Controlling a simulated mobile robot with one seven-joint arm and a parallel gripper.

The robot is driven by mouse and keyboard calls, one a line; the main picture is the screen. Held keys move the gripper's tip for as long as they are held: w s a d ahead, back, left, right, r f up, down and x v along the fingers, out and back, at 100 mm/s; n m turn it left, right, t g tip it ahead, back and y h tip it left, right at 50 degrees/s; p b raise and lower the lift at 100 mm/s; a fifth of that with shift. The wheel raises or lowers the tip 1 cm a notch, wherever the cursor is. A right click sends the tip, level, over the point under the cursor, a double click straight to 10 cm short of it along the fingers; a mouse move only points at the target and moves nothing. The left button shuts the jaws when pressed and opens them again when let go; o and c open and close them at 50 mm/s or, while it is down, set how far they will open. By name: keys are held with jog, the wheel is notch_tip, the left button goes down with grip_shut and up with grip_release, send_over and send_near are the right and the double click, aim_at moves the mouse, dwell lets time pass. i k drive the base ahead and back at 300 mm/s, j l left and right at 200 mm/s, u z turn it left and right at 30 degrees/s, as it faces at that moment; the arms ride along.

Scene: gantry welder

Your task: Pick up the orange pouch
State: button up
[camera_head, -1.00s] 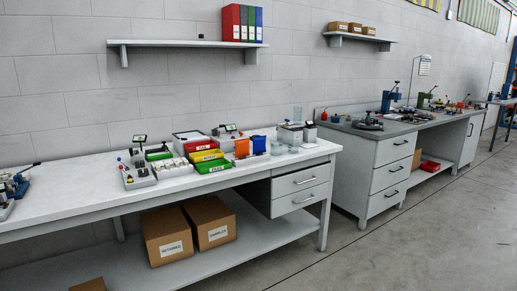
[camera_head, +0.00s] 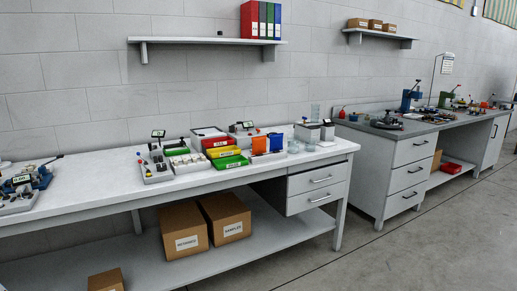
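A small orange item (camera_head: 259,145), which looks like the orange pouch, stands upright on the white workbench (camera_head: 95,196). It is right of the stacked red, yellow and green bins and touches or nearly touches a blue item (camera_head: 276,142) on its right. Its lower part is partly hidden by the bins and small things in front. It is small in the picture, so its exact shape is hard to tell. My gripper is not in view.
Red, yellow and green bins (camera_head: 229,162) stand left of the orange item. Clear jars (camera_head: 293,146) stand to its right. Cardboard boxes (camera_head: 183,231) sit on the lower shelf. A drawer unit (camera_head: 318,188) is under the bench's right end. Floor at right is clear.

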aim_at(258, 143)
jog(key=i+j+z, duration=0.1)
jog(key=i, duration=0.3)
jog(key=i+j+z, duration=0.15)
jog(key=i, duration=0.25)
jog(key=i+j+z, duration=0.1)
jog(key=i+j, duration=0.25)
